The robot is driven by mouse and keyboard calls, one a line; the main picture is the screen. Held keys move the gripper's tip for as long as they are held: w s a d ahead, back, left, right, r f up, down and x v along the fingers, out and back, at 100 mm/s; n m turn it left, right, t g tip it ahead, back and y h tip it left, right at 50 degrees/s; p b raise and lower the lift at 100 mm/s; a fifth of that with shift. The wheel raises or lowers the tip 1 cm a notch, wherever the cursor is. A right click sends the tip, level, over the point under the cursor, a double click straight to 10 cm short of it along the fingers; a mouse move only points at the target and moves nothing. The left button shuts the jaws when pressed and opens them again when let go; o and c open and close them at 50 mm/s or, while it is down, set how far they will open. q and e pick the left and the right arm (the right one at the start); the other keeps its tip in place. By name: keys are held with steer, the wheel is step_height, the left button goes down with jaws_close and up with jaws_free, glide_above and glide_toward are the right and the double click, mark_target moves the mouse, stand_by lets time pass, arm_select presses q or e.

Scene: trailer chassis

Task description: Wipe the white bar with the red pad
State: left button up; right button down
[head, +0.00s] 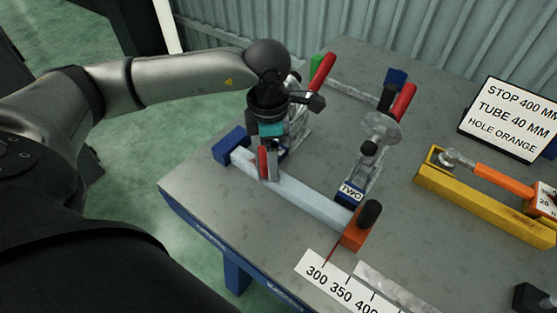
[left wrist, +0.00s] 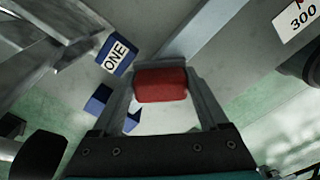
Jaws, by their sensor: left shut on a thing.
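The white bar (head: 310,196) lies on the grey table between a blue block (head: 231,146) at its left end and an orange block (head: 357,232) at its right end. My left gripper (head: 268,165) points down at the left part of the bar. It is shut on the red pad (head: 263,163), which also shows between the fingers in the left wrist view (left wrist: 160,85). The pad is at the bar; whether it touches the surface is hidden. My right gripper is in neither view.
Red-handled clamps (head: 322,72) stand behind the bar, one near a block marked TWO (head: 351,193). A ruler strip (head: 335,284) lies in front. A yellow fixture (head: 453,193) and a sign (head: 513,118) are at right.

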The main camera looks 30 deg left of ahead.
mark_target(281, 177)
arm_select(q)
steer(key=shift+w+a+f+b, duration=0.1)
steer(key=shift+a+b, duration=0.35)
steer(key=shift+a, duration=1)
steer(key=shift+a+f+b, duration=0.2)
steer(key=shift+a+b, duration=0.25)
steer(key=shift+a, duration=0.7)
steer(key=shift+a+f+b, duration=0.15)
steer(key=shift+a+b, duration=0.25)
steer(key=shift+a, duration=1.1)
jaws_close()
steer(key=shift+r, duration=0.1)
steer(key=shift+d, duration=1.5)
steer(key=shift+s+d+p, duration=0.2)
steer(key=shift+d+p, duration=0.15)
steer(key=shift+d, duration=2)
steer(key=shift+s+d, duration=0.15)
steer(key=shift+d, duration=1.55)
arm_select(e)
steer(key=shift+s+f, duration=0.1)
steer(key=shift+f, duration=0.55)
arm_select(q)
steer(key=shift+r+p, duration=0.15)
steer(key=shift+p, duration=0.15)
